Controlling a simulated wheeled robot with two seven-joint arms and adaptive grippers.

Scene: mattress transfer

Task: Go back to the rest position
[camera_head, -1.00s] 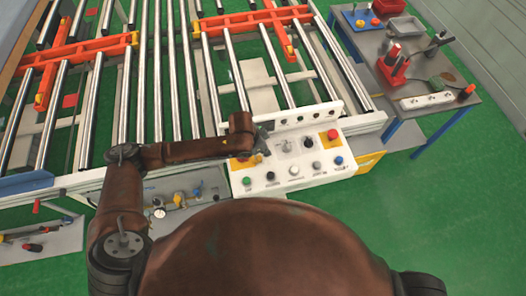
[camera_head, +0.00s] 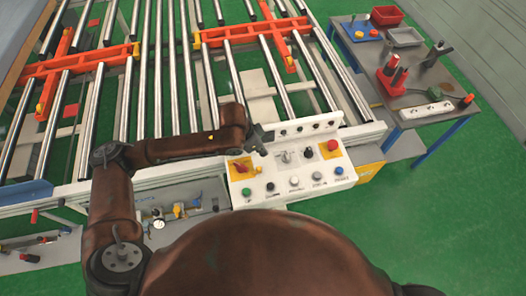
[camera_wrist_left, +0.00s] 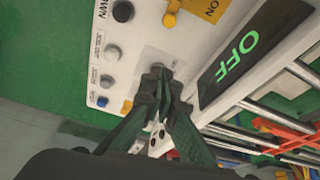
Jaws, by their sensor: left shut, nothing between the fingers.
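My left gripper (camera_head: 262,138) is shut and empty over the far edge of the white control panel (camera_head: 297,168). The panel carries a yellow-backed switch (camera_head: 240,168), grey and black knobs, a red button (camera_head: 332,145) and a row of coloured buttons. In the left wrist view the closed fingertips (camera_wrist_left: 160,75) overlap a grey knob on the panel; whether they touch it I cannot tell. A dark strip with green "OFF" lettering (camera_wrist_left: 236,57) and a yellow switch (camera_wrist_left: 170,17) show beside them. My right gripper is out of view.
A roller conveyor (camera_head: 158,80) with orange crosspieces (camera_head: 228,36) lies beyond the panel. A grey side table (camera_head: 440,75) with tools, red and grey bins (camera_head: 404,37) and a power strip (camera_head: 426,110) stands right. Green floor (camera_head: 450,200) is open at lower right.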

